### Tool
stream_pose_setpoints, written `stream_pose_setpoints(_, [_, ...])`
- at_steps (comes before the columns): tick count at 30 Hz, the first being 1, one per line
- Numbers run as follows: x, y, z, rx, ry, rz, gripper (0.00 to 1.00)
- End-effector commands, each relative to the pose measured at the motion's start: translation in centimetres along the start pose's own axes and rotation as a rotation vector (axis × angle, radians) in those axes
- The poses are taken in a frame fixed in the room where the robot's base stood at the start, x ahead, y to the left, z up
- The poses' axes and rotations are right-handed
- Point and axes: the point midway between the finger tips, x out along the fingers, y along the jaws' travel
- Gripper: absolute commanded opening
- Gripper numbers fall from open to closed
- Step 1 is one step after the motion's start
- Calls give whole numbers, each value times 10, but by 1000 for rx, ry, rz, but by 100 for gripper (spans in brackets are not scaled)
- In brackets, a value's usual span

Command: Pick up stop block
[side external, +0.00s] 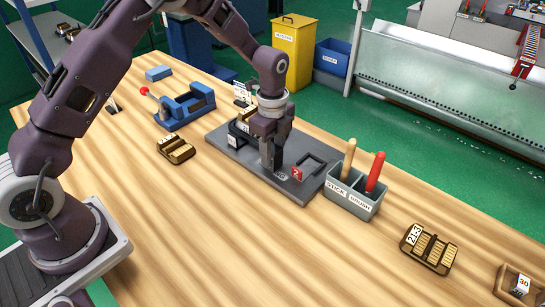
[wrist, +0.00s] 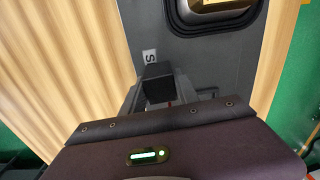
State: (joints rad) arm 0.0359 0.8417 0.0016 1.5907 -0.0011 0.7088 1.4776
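My gripper (side external: 272,165) points down over the dark grey fixture plate (side external: 222,140), its fingertips close to the plate's surface. In the wrist view a dark block-like shape (wrist: 158,88) sits at the fingers, beside a white label (wrist: 150,57) on the plate. I cannot tell whether this shape is the stop block or a fingertip, nor whether the fingers are closed on anything. In the side view a small red piece marked 2 (side external: 297,173) is just right of my gripper. A raised square frame (side external: 316,161) stands behind that piece. My gripper hides part of the plate.
A grey holder (side external: 352,198) with a tan and a red handle stands right of the plate. A blue clamp device (side external: 187,105) is at the left, with a slotted brown tray (side external: 176,148) before it. Another tray (side external: 428,247) lies at right. The front tabletop is clear.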

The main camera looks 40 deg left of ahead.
Motion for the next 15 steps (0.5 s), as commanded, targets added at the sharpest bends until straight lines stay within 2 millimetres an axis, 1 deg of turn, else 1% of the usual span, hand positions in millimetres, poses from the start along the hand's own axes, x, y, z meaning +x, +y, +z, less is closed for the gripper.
stream_pose_setpoints(1, [0, 0, 0, 0, 0, -1, 11])
stream_pose_setpoints(3, [0, 0, 0, 0, 0, -1, 0])
stream_pose_setpoints(15, [-1, 0, 0, -1, 0, -2, 0])
